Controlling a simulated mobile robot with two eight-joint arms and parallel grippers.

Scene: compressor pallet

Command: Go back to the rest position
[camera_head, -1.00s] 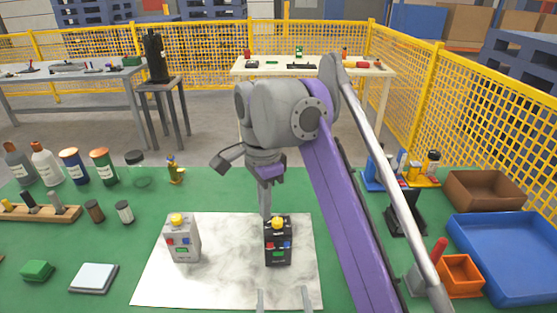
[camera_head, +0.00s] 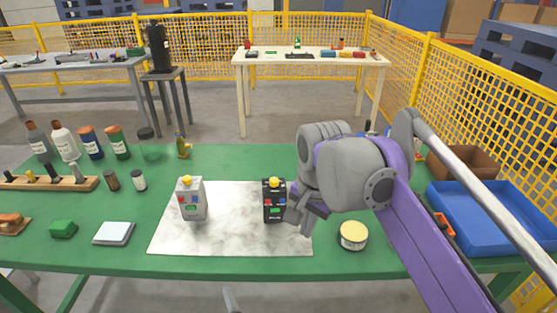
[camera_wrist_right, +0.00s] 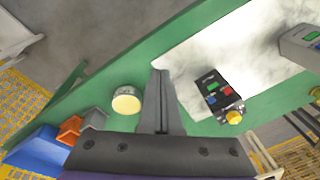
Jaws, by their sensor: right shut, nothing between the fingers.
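My right gripper (camera_head: 306,218) is shut and empty, pointing down over the right part of the marble-look mat (camera_head: 235,243), to the right of the black button box (camera_head: 274,210). The arm hides part of the tips in the head view. In the right wrist view the closed fingers (camera_wrist_right: 160,100) lie between the black box (camera_wrist_right: 218,95) and a round yellow tin (camera_wrist_right: 127,100), apart from both. The black box and a grey button box (camera_head: 192,205) stand upright on the mat, each with a yellow button on top. My left gripper is not recognisable in view.
The yellow tin (camera_head: 353,236) stands right of the mat, close to my right arm. A blue tray (camera_head: 470,238) and a brown bin (camera_head: 462,162) are at the right. Bottles and a wooden holder (camera_head: 45,184) are at the left. The green table's front edge (camera_head: 180,268) is clear.

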